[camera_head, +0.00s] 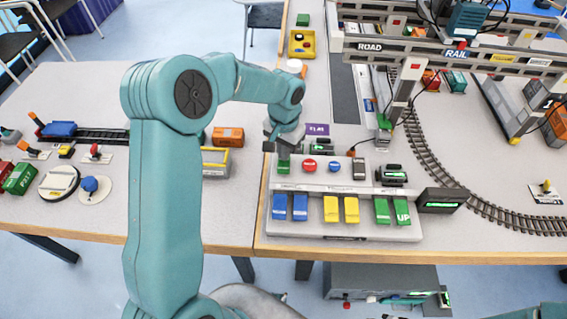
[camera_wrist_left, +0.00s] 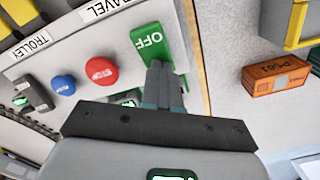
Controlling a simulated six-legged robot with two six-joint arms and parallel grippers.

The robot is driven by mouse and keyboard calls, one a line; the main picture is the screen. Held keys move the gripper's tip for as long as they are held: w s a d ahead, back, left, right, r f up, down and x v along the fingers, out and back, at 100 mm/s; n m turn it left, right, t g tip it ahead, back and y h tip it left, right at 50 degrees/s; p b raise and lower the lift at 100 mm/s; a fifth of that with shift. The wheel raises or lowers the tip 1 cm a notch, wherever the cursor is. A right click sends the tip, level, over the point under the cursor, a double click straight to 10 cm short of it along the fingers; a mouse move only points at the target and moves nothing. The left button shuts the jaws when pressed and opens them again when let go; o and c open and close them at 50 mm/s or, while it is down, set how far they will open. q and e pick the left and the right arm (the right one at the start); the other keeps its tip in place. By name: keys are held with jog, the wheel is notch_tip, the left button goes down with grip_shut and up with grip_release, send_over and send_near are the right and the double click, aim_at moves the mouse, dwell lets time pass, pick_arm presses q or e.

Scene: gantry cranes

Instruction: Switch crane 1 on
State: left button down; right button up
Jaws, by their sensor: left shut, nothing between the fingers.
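A grey control panel (camera_head: 320,182) stands at the front edge of the table. At its back left is a green rocker switch (camera_head: 283,168), which reads OFF in the left wrist view (camera_wrist_left: 150,40). My left gripper (camera_head: 283,152) points down at this switch. In the wrist view its shut, empty fingers (camera_wrist_left: 164,75) overlap the green face below the lettering. I cannot tell whether they touch it. A red button (camera_head: 309,164) and a blue button (camera_head: 334,166) sit right of the switch. A gantry crane (camera_head: 440,55) with ROAD and RAIL signs stands behind. My right gripper is not in view.
Blue rockers (camera_head: 290,207), yellow rockers (camera_head: 341,209) and green rockers (camera_head: 392,211) line the panel's front. A dark box with a green display (camera_head: 441,200) stands at its right. An orange block (camera_head: 228,137) and a yellow-rimmed bin (camera_head: 216,161) lie left of my gripper.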

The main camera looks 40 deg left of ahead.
pick_arm(q)
notch_tip(320, 180, up, 6)
jog(key=p, duration=0.4)
jog(key=shift+r, duration=0.25)
dwell(0.4)
